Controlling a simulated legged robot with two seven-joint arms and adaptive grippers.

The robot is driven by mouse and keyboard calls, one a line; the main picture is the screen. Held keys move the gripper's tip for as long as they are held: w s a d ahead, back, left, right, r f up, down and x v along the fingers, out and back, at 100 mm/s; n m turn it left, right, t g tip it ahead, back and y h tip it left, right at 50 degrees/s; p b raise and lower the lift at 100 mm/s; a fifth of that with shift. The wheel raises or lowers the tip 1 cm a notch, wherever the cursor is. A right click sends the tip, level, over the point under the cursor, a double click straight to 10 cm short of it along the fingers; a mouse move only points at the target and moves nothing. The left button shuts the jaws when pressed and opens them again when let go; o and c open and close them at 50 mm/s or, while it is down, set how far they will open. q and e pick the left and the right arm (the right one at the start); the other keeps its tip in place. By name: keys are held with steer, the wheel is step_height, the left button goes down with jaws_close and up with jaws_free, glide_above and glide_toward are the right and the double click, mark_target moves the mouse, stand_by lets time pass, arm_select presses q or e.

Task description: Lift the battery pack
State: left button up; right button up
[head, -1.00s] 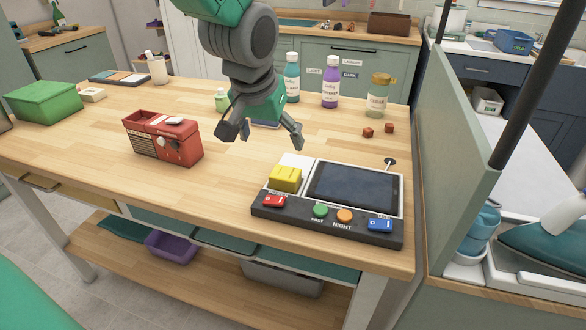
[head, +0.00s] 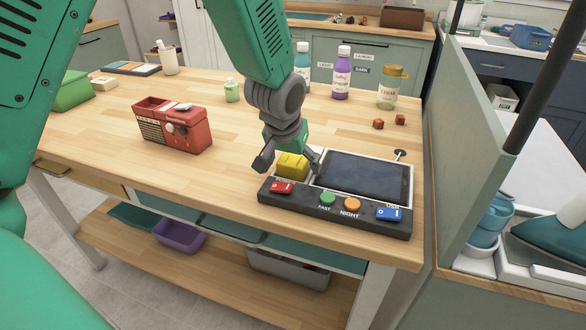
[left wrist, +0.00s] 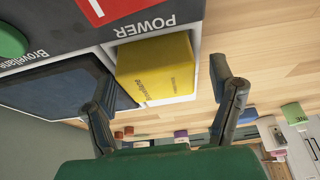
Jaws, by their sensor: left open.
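The battery pack is a yellow block (head: 292,167) in the white left bay of a dark control panel (head: 335,213) on the wooden table. My left gripper (head: 289,162) is open just above it, one finger on either side in the head view. In the left wrist view the yellow battery pack (left wrist: 157,67) lies ahead between the open fingers of the left gripper (left wrist: 166,98), which look apart from it. The right gripper is not seen.
A dark tablet screen (head: 363,177) fills the panel's right part, close to one finger. The panel has red, green, orange and blue controls. A red radio-like box (head: 173,126) stands to the left. Bottles (head: 341,75) stand behind. Table between box and panel is clear.

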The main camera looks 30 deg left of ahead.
arm_select(q)
steer(key=shift+w+d, duration=0.1)
steer(key=shift+d, duration=0.2)
steer(key=shift+c, duration=0.4)
steer(key=shift+a, duration=0.2)
steer(key=c, duration=1.3)
steer(key=shift+a, duration=0.15)
steer(key=shift+s, duration=0.2)
